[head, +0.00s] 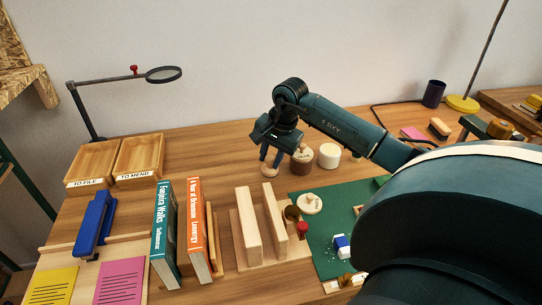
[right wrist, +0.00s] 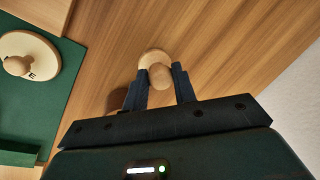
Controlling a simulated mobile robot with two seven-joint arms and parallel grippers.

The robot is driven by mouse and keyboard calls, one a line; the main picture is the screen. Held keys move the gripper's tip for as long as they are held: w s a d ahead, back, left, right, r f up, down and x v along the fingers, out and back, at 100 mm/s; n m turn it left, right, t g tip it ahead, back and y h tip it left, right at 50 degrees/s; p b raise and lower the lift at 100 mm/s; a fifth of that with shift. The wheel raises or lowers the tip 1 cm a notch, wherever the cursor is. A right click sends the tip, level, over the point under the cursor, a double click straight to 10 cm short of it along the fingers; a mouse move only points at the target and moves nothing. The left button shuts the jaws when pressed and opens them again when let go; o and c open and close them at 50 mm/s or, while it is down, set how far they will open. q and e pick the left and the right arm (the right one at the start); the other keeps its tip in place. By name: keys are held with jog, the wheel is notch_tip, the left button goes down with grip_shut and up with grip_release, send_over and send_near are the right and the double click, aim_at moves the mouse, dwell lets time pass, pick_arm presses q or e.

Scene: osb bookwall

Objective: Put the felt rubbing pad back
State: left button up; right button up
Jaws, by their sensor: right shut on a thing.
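My right gripper (head: 271,153) reaches over the back of the wooden table, fingers pointing down. It is shut on a small pale round piece with a wooden knob, which I take for the felt rubbing pad (head: 269,171). In the right wrist view the knob of this pad (right wrist: 160,76) sits between the two fingertips (right wrist: 160,85), with its paler round base beyond. The felt itself is not clearly seen, and I cannot tell whether the base touches the table. My left gripper is not in view.
A brown pot (head: 302,160) and a white pot (head: 329,156) stand just right of the gripper. A knobbed lid (head: 310,203) lies on the green mat (head: 325,228). Upright books (head: 198,230), wooden blocks (head: 247,225) and two trays (head: 138,157) stand left. Bare tabletop lies between trays and gripper.

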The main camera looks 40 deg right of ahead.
jog(key=shift+f, duration=0.15)
jog(key=o, duration=0.9)
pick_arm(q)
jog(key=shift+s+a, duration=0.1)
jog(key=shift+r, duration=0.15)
pick_arm(e)
jog(key=shift+r, duration=0.45)
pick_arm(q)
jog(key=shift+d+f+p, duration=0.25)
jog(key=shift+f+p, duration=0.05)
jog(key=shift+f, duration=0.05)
pick_arm(e)
jog(key=shift+v, duration=5.75)
jog(key=shift+f, duration=0.1)
